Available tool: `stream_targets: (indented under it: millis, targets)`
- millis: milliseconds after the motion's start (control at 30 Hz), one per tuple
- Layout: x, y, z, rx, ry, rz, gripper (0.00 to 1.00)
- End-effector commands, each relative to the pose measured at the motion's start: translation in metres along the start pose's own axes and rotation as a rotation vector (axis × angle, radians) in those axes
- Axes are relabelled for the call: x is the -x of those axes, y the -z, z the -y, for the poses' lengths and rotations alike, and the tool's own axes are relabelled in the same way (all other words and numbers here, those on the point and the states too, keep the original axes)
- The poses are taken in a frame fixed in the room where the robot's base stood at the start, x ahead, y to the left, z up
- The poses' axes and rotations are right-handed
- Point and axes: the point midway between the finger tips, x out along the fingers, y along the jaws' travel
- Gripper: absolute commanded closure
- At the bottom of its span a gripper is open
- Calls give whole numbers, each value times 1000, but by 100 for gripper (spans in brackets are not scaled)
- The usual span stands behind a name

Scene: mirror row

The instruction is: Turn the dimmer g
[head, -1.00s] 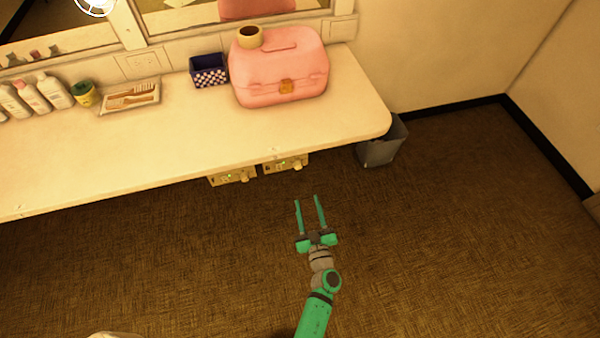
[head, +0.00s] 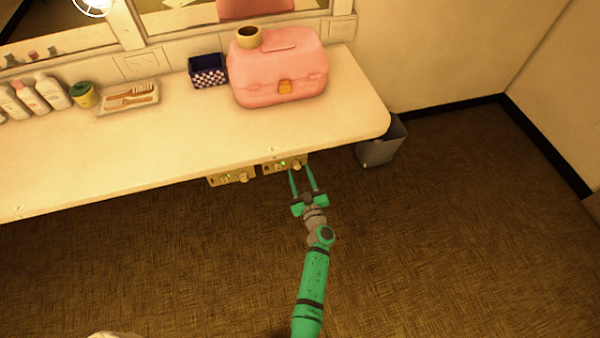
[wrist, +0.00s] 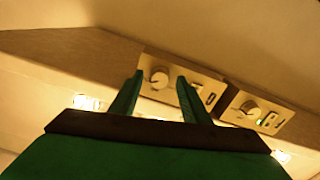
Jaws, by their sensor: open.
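Two dimmer boxes hang under the counter's front edge, each with a pale round knob. In the head view they are the right box (head: 270,168) and the left box (head: 232,177). My gripper (head: 299,170) is open and empty, its fingertips at the right box. The wrist view appears turned over; there the near panel (wrist: 197,77) has its knob (wrist: 160,78) between my two fingers (wrist: 160,76) in the picture. I cannot tell whether they touch it. The other panel (wrist: 275,117) is to the right, with a knob and a lit green light. I cannot read any letter g.
The counter (head: 180,140) overhangs the boxes. On it are a pink case (head: 275,80), a tape roll, a blue basket (head: 208,71), a brush tray and several bottles. A grey bin (head: 382,148) stands right of the boxes.

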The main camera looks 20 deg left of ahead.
Motion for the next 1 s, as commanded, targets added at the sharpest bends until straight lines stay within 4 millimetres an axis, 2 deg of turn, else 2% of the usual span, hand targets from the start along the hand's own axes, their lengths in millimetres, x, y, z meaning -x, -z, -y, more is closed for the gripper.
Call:
stream_targets:
  millis: [133, 400, 567, 600, 1000]
  targets:
    - [-7, 0, 1, -1, 1, 0, 57]
    - [-7, 0, -1, -1, -2, 1, 57]
    - [-7, -1, -2, -1, -4, 1, 96]
    - [-7, -1, -2, -1, -4, 1, 99]
    - [-6, -1, -2, 62, -3, 2, 99]
